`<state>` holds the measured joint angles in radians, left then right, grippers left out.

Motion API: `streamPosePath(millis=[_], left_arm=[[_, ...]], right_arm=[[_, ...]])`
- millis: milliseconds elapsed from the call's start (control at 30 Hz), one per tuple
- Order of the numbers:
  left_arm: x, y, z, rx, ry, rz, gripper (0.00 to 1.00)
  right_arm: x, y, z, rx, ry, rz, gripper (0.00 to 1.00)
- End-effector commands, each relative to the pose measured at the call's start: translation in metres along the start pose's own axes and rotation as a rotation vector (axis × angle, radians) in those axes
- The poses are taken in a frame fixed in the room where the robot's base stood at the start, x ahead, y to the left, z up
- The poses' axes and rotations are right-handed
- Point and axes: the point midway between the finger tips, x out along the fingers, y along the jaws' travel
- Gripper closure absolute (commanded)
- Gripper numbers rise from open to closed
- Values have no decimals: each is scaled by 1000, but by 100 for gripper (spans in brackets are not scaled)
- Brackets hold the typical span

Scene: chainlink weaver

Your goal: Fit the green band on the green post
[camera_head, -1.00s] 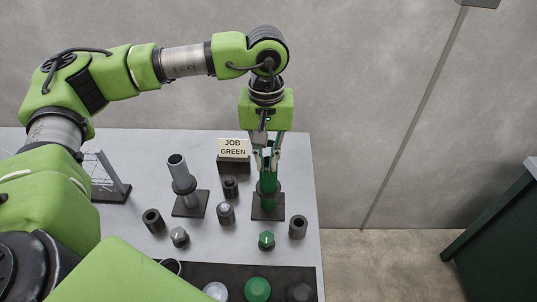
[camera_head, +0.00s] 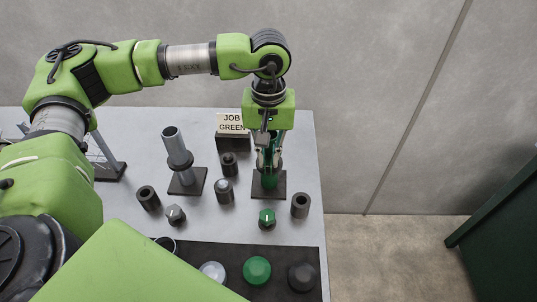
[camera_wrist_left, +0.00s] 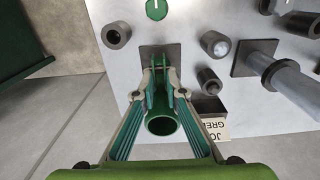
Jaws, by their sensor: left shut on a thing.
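The green post (camera_head: 269,181) stands upright on a dark square base plate (camera_head: 280,192) near the table's right side. Its hollow round top (camera_wrist_left: 162,126) shows between the fingers in the left wrist view. My left gripper (camera_head: 268,165) points straight down over the post, with its fingers on either side of it. In the left wrist view its fingertips (camera_wrist_left: 160,72) close in low, beyond the post's top. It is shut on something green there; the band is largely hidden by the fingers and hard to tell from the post. My right gripper is not in view.
A grey post (camera_head: 174,145) with a collar stands to the left. A "JOB GREEN" sign (camera_head: 232,124) stands behind. Small dark cylinders, a grey knob (camera_head: 175,214) and a green knob (camera_head: 267,218) surround the posts. A dark strip with domed buttons (camera_head: 257,270) lies in front.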

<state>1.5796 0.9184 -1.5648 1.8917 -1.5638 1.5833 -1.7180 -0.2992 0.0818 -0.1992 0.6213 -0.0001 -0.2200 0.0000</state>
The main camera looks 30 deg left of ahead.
Motion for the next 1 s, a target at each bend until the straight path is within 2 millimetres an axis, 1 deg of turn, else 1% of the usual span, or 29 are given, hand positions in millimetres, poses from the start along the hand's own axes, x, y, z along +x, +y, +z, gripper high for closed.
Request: streamPosePath(millis=[167, 200, 233, 267, 567, 667, 767, 1000], left_arm=[[-1, 0, 0, 0, 0, 0, 100], [-1, 0, 0, 0, 0, 0, 78], [0, 0, 0, 0, 0, 0, 71], [0, 0, 0, 0, 0, 0, 69], [-1, 0, 0, 0, -1, 0, 69], [-5, 0, 0, 0, 0, 1, 69], [-18, 1, -1, 0, 2, 3, 69], [-70, 2, -1, 0, 3, 4, 69]], right_arm=[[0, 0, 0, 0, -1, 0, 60], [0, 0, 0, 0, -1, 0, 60], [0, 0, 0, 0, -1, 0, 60], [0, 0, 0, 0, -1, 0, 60], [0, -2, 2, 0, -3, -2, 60], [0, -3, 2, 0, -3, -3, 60], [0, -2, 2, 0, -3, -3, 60], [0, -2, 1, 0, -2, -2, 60]])
